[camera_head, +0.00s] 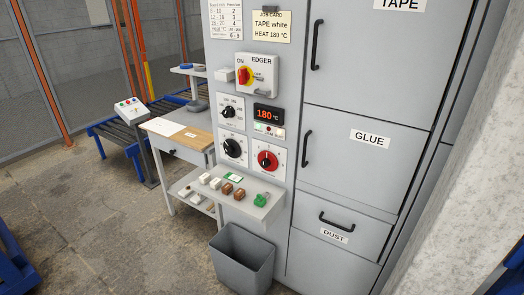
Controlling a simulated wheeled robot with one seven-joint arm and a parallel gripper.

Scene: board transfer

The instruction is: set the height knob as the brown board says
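The grey edger machine has three knobs on its front: a small black knob (228,113) with a printed scale, a larger black knob (232,148) below it, and a black knob on a red disc (267,160) to the right. Their labels are too small to read, so I cannot tell which is the height knob. A tan-brown board-like surface (193,139) lies on the side table; I cannot tell whether it is a separate board. No thickness marking is legible on it. My gripper is not in view.
A display (268,115) reads 180 °C. A job card (271,25) says TAPE white, HEAT 180 °C. A partly cut-off number chart (226,18) hangs beside it. A shelf (258,213) with small blocks juts out below the knobs, above a grey bin (241,258).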

